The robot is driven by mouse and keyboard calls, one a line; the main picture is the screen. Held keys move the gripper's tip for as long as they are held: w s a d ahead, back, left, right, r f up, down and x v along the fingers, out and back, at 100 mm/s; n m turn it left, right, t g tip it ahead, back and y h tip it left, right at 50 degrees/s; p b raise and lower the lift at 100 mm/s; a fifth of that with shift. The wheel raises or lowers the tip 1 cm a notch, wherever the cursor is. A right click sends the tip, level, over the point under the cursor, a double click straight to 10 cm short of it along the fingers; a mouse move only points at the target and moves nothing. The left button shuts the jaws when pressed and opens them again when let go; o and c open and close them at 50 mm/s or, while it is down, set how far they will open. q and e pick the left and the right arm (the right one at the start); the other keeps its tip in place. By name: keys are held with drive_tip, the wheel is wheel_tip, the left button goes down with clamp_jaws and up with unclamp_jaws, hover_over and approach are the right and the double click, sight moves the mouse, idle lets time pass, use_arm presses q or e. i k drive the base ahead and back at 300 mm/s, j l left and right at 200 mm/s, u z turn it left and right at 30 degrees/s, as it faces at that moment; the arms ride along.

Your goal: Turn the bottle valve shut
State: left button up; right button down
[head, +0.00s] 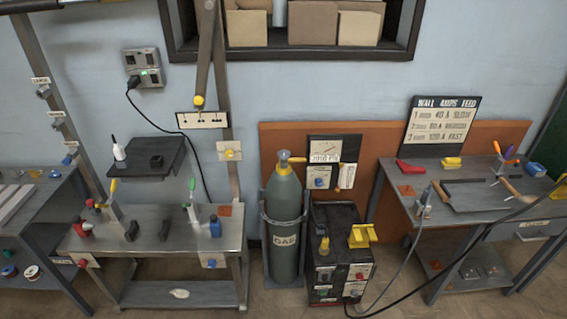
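The gas bottle (284,220) is a grey-green cylinder marked GAS and stands upright against the wall in the middle of the head view. The bottle valve (284,155) sits on its top, a grey cap with a yellow collar below it; how far it is turned cannot be told. A dark frame (265,240) stands around the bottle's sides. Neither of my grippers shows in the head view.
A dark welder box (338,250) with a yellow item on top stands right of the bottle. A metal workbench (160,225) is at left, and a tool table (450,207) at right. A cable (440,250) crosses the space at right. Floor is clear before the bottle.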

sight(284, 154)
drive_tip(key=i+l+u, duration=0.2)
drive_tip(key=i, duration=0.25)
drive_tip(key=i+l+u, duration=0.2)
drive_tip(key=i, duration=0.25)
drive_tip(key=i+j, duration=0.05)
drive_tip(key=j, duration=0.05)
